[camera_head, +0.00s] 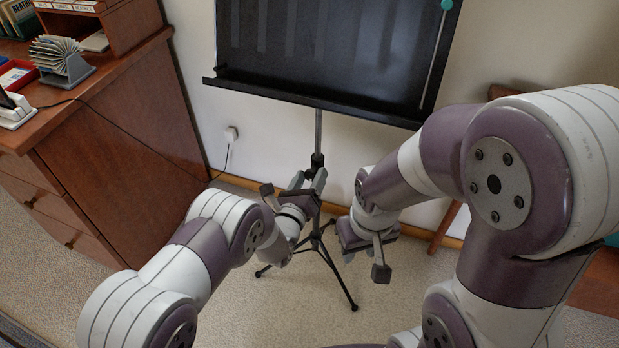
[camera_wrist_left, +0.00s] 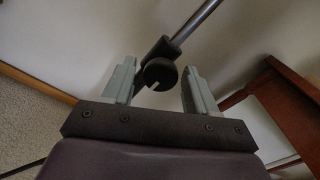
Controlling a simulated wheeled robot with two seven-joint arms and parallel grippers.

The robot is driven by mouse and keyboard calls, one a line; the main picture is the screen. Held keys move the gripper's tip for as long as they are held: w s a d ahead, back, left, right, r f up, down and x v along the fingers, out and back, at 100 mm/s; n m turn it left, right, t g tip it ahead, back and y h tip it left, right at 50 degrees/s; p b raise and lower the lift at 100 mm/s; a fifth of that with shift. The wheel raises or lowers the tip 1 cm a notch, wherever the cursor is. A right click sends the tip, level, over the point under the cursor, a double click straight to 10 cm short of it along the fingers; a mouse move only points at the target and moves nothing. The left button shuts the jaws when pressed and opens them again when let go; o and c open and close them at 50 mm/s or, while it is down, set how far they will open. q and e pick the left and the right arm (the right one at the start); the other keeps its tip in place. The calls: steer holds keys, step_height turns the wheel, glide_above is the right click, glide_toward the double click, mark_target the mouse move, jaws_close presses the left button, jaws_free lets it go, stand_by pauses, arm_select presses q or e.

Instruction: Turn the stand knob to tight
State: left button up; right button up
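The black music stand has a wide desk (camera_head: 330,50) and a thin grey post (camera_head: 318,130). Its black collar (camera_head: 317,160) sits on the post. In the left wrist view, a round black stand knob (camera_wrist_left: 160,74) with a pale mark on its face sticks out from the collar. My left gripper (camera_head: 308,180) is just below the collar; in its wrist view its fingers (camera_wrist_left: 158,90) are open, one on each side of the knob, with gaps between. My right gripper (camera_head: 358,240) hangs right of the post, away from the knob; its fingers are not clear.
The stand's tripod legs (camera_head: 341,283) spread on the carpet. A wooden cabinet (camera_head: 120,150) with a card file (camera_head: 62,62) on top stands at the left. A cable runs to a wall socket (camera_head: 231,134). The wall is close behind the stand.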

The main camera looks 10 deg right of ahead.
arm_select(q)
steer(key=shift+s+a+r, duration=0.1)
steer(key=p+v, duration=0.3)
steer(key=v, duration=0.9)
steer(key=shift+s+p, duration=0.15)
steer(key=shift+p, duration=0.25)
steer(key=shift+a, duration=0.1)
